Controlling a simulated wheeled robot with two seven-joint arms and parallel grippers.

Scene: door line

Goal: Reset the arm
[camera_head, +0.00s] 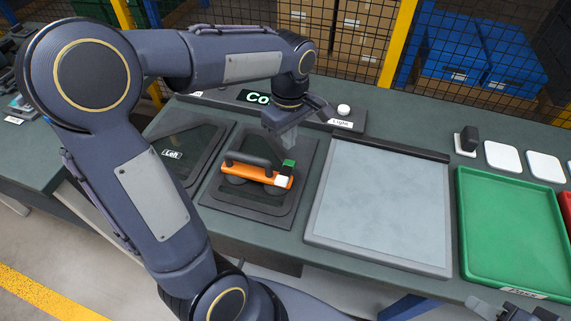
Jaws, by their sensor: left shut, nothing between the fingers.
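My left arm comes in from the left and bends over the bench. Its gripper (282,138) points down above the far side of a dark square tray and is shut with nothing in it. An orange part with a dark handle (256,173) lies in the dark tray (247,208). The gripper appears apart from the orange part. At the bottom right corner, grey parts, probably of my right arm, are cut off; its jaw state cannot be told.
A panel with a lit sign (256,97) and a white knob (344,110) stands behind the gripper. A dark tray labelled Left (172,154), a bare grey plate (380,209) and an empty green tray (510,225) lie on the bench. A mesh fence (350,50) stands behind.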

